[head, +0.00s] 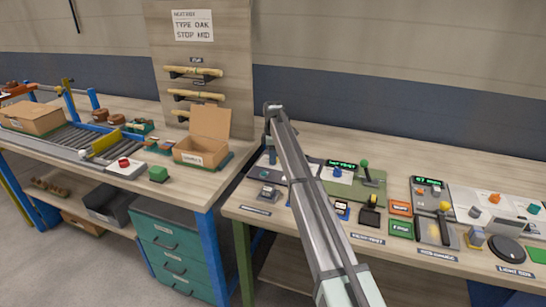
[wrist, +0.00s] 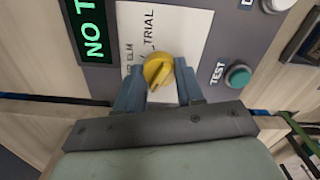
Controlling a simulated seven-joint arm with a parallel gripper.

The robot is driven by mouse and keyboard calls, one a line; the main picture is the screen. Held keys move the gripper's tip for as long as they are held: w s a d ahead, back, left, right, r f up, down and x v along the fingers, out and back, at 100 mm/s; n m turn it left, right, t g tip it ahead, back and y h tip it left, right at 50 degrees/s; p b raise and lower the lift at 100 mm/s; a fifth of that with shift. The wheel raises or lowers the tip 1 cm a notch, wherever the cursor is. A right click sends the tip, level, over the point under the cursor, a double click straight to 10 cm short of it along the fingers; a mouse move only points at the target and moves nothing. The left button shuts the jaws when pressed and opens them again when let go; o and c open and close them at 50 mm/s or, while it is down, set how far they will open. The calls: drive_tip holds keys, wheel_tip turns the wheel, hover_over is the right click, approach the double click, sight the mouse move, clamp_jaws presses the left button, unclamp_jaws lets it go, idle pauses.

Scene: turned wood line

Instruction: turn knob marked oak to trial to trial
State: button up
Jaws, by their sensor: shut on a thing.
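The yellow knob (wrist: 157,70) shows in the wrist view on a white label plate (wrist: 185,22) of a grey panel. TRIAL is printed beside the knob, and a partly hidden word ending in ELM is on its left; I cannot read OAK here. My gripper (wrist: 158,76) is shut on the knob, with one blue finger on each side. The knob's ridge looks slanted, but its exact setting is unclear. In the head view my gripper (head: 271,155) is low at the right bench's left end, and the knob is hidden there.
In the wrist view a green-lit display (wrist: 93,32) reading "NO T" is left of the knob, and a teal TEST button (wrist: 237,76) is right. In the head view an open cardboard box (head: 200,152) stands left of my arm. A green-knobbed lever (head: 365,164) stands to the right.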

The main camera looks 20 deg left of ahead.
drive_tip(key=m, duration=0.6)
drive_tip(key=shift+w+m, duration=0.1)
drive_tip(key=shift+m, duration=0.3)
drive_tip(key=m, duration=0.3)
drive_tip(key=shift+m, duration=0.3)
drive_tip(key=m, duration=0.3)
drive_tip(key=shift+d+m, duration=0.1)
drive_tip(key=shift+m, duration=0.2)
drive_tip(key=m, duration=1.2)
drive_tip(key=shift+m, duration=0.4)
drive_tip(key=o, duration=1)
